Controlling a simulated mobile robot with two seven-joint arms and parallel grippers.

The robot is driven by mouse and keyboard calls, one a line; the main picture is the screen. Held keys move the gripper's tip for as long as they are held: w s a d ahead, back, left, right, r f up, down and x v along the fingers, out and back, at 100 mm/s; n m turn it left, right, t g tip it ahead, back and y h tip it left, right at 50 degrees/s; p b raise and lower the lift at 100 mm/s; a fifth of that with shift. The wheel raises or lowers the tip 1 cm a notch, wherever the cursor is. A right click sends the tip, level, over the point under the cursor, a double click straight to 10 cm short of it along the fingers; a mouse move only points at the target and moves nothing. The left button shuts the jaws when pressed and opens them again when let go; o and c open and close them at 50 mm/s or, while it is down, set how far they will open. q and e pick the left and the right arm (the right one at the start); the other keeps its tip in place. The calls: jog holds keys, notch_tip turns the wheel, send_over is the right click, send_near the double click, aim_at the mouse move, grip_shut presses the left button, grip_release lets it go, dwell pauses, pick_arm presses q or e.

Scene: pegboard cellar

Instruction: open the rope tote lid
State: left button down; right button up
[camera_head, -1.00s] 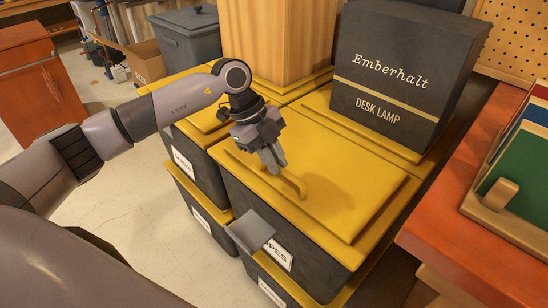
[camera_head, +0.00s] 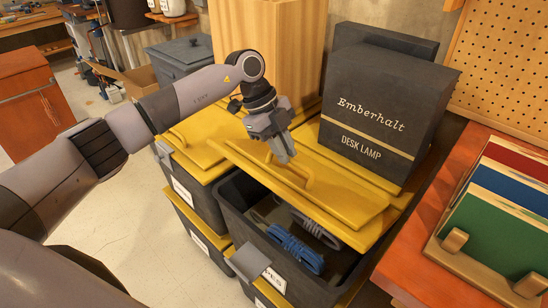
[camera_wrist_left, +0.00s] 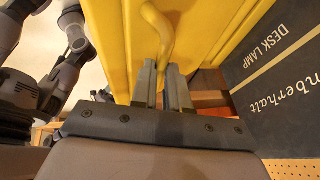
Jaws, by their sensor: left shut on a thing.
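The rope tote (camera_head: 236,208) is dark grey with a white label ending in "PES" on its front. Its yellow lid (camera_head: 340,208) is raised and set back, so the front part of the tote is open. A blue rope coil (camera_head: 296,248) and a grey one (camera_head: 316,229) show inside. My left gripper (camera_head: 284,154) is shut on the lid's yellow handle (camera_head: 292,176). In the left wrist view the fingers (camera_wrist_left: 163,75) close around the end of the handle (camera_wrist_left: 160,35). The rear of the tote is hidden under the lid.
A dark "Emberhalt desk lamp" box (camera_head: 385,105) stands close behind the lid. A tall wooden box (camera_head: 265,50) stands at the back. Another yellow-lidded tote (camera_head: 205,140) is at left. An orange bench (camera_head: 425,250) with a rack of panels lies at right.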

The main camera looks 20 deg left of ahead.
pick_arm(q)
jog(key=shift+w+d+r+p, duration=0.35)
jog(key=shift+w+r, duration=0.2)
jog(key=shift+w, duration=0.25)
jog(key=shift+w+d+r, duration=0.2)
jog(key=shift+w+d, duration=0.05)
jog(key=shift+w, duration=0.25)
jog(key=c, duration=1.2)
grip_release()
jog(key=shift+w+f, duration=0.1)
jog(key=shift+c, duration=0.2)
jog(key=shift+o, duration=0.6)
jog(key=shift+w+d+f, duration=0.1)
jog(key=shift+w+f, duration=0.05)
jog(key=shift+w, duration=0.1)
jog(key=v, duration=0.7)
jog(key=shift+r, duration=0.3)
